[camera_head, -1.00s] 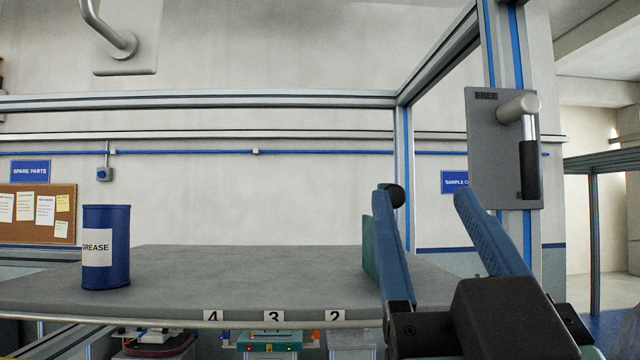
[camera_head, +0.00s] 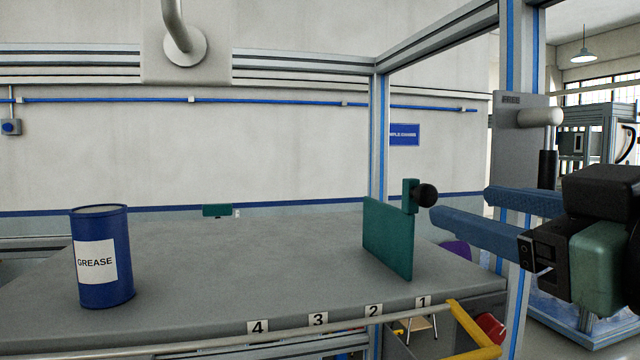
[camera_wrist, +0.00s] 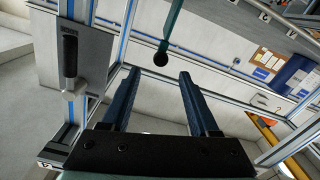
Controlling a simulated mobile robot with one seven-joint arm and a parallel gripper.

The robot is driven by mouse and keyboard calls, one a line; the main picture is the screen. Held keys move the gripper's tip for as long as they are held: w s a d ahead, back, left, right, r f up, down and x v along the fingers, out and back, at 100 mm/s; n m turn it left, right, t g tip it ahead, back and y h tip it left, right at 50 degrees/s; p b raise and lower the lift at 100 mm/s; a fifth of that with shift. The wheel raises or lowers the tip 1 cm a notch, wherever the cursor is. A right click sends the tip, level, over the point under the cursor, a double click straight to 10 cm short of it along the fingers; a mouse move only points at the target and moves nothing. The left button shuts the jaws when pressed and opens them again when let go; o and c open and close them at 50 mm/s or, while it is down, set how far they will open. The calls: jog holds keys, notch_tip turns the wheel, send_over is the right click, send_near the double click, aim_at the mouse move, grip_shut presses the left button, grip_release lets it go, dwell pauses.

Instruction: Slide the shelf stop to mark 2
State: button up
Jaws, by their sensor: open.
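The shelf stop (camera_head: 386,240) is an upright teal plate with a black round knob (camera_head: 426,195) on a small block at its top right. It stands on the grey shelf (camera_head: 250,255), to the right of mark 2 (camera_head: 373,310) and near mark 1 (camera_head: 423,302). My gripper (camera_head: 459,204) is open and empty, with two blue fingers pointing left toward the knob. In the wrist view, the knob (camera_wrist: 160,59) appears in the gap between the fingertips (camera_wrist: 158,75), slightly beyond them. No contact is visible.
A blue grease can (camera_head: 103,257) stands at the shelf's left. Marks 4 (camera_head: 258,327) and 3 (camera_head: 318,319) are on the front edge. A frame post (camera_head: 515,130) with a handle plate rises at right, behind the fingers. The shelf between can and stop is clear.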

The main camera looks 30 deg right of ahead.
aim_at(410, 213)
jog(key=p+x, duration=0.1)
jog(key=x, duration=1)
jog(key=shift+w+a, duration=0.1)
jog(key=shift+w, duration=0.15)
jog(key=shift+c, duration=0.3)
grip_shut()
dwell(0.5)
